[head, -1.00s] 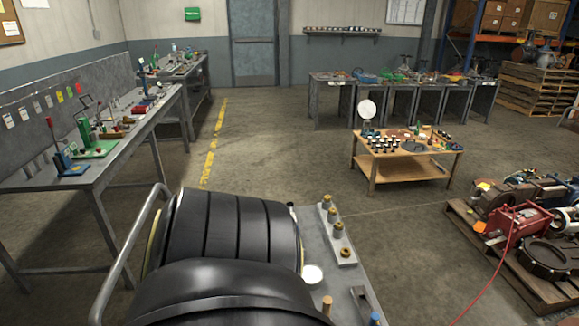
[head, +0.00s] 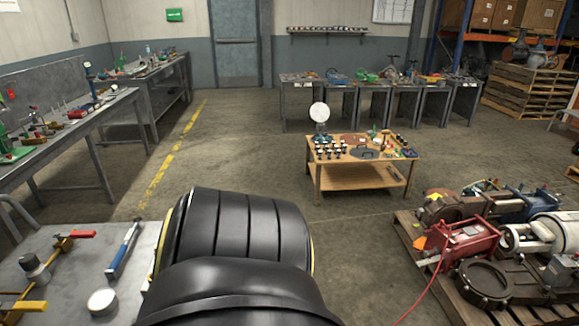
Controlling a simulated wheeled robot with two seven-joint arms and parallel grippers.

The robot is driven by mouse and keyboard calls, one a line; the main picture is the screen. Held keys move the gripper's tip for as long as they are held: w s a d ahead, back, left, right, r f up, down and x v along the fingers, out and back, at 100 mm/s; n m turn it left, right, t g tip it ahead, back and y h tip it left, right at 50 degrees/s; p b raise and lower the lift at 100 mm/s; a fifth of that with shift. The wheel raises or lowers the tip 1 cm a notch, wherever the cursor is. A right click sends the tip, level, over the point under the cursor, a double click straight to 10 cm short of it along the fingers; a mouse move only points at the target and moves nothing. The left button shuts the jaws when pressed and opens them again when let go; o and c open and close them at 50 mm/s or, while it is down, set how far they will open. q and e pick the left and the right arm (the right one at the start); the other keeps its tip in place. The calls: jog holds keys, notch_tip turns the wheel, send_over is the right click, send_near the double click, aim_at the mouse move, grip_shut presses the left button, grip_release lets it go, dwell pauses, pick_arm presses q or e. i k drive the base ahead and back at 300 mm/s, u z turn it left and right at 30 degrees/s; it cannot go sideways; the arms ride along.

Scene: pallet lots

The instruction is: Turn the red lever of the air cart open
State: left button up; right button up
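The grey top of what looks like the air cart (head: 78,275) fills the lower left, cut by the picture's edge. A red lever (head: 80,234) lies near its far side, pointing right, joined to brass-coloured fittings (head: 60,247). Whether its valve is open or closed I cannot tell. Neither of my grippers shows. A large black ribbed part, likely mine, fills the bottom middle and hides what is behind it.
On the cart top are a blue-and-silver bar (head: 124,250), a white round piece (head: 102,301) and a yellow handle (head: 22,306). A loaded pallet (head: 430,270) stands right and a small wooden table (head: 350,180) ahead. Floor shows between them.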

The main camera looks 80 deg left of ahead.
aim_at(82, 233)
jog(key=i, duration=0.6)
jog(key=u, duration=2.95)
jog(key=i, duration=2.05)
jog(key=u, duration=2)
